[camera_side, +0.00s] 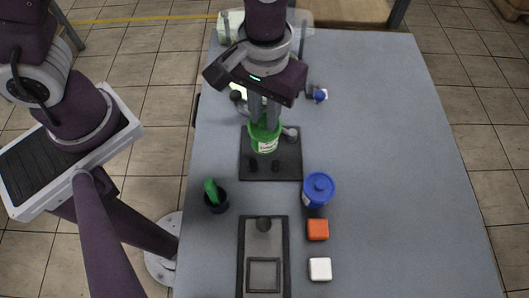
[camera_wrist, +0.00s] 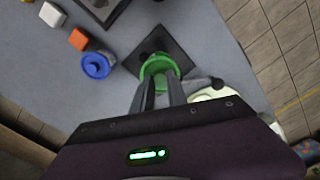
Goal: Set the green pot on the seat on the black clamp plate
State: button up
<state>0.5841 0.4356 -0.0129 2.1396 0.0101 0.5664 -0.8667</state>
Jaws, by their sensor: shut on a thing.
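The green pot (camera_side: 265,138) has a white label and is between the fingers of my gripper (camera_side: 264,122). In the side view it is over the rear half of the black clamp plate (camera_side: 285,172); whether it touches the plate I cannot tell. In the wrist view the green pot (camera_wrist: 158,66) shows between my two fingers (camera_wrist: 157,86), with the black clamp plate (camera_wrist: 172,38) beneath and beyond it. My gripper is shut on the pot from above. Dark knobs stand on the plate in front of the pot. The seat itself is hidden under the pot.
A blue lidded pot (camera_side: 318,188) stands just right of the plate's front. A dark cup with a green item (camera_side: 214,197) is at left. An orange block (camera_side: 317,230), a white block (camera_side: 320,269) and a dark framed tray (camera_side: 241,262) lie in front. The table's right side is clear.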

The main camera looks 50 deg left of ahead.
aim_at(265, 121)
jog(key=shift+f, duration=1.95)
jog(key=shift+f, duration=0.95)
jog(key=o, duration=0.8)
jog(key=shift+o, duration=0.2)
